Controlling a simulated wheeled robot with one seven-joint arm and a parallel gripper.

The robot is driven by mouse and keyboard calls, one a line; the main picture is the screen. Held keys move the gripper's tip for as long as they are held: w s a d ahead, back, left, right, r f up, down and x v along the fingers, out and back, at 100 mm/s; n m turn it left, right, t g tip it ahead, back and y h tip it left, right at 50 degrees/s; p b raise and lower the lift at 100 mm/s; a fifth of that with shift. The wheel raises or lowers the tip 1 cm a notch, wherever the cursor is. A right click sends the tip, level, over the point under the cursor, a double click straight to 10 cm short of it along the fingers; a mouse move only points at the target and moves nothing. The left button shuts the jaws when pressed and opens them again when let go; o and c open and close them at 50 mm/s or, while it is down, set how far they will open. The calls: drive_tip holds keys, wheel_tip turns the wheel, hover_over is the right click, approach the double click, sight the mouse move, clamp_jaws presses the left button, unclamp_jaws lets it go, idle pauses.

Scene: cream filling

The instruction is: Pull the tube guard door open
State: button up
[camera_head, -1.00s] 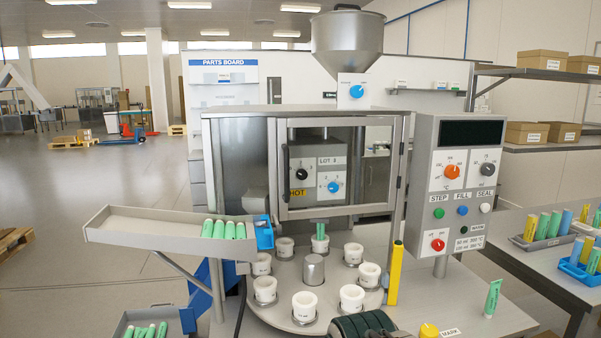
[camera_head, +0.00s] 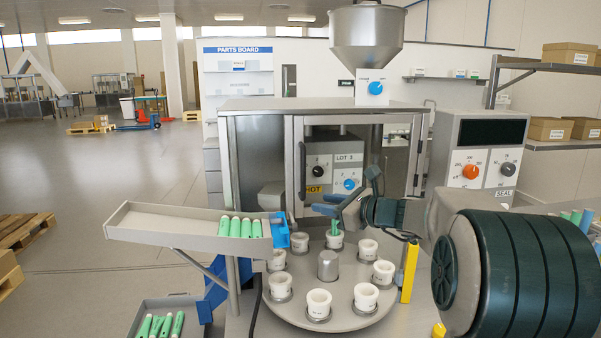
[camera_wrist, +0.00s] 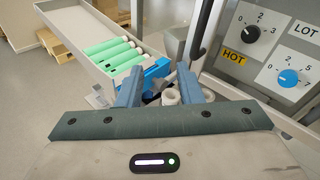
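The guard door (camera_head: 387,150) is a clear panel in a grey frame at the front of the filling machine. It looks closed in the head view, with its lower part hidden behind my arm. A dark upright bar handle (camera_head: 301,168) stands at its left edge; it also shows in the wrist view (camera_wrist: 203,32). My gripper (camera_head: 347,196) is in front of the door's lower part, to the right of and below the handle in the head view. Its two blue fingers (camera_wrist: 160,88) are apart, and the handle's lower end appears just beyond them. Contact cannot be told.
A sloping tray (camera_head: 170,228) with green tubes stands left of the door, with a blue block (camera_head: 280,232) at its end. Below is a round turntable (camera_head: 345,318) with several white cups. A yellow post (camera_head: 409,270) and a control panel (camera_head: 480,140) are at the right.

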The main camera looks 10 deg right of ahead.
sight(305, 175)
drive_tip(key=w+d+r+m+t, duration=0.2)
drive_tip(key=w+d+r+m, duration=0.1)
drive_tip(key=d, duration=0.1)
drive_tip(key=p+x, duration=0.4)
drive_tip(key=x, duration=0.9)
drive_tip(key=shift+w+f, duration=0.1)
drive_tip(key=shift+w, duration=0.25)
clamp_jaws()
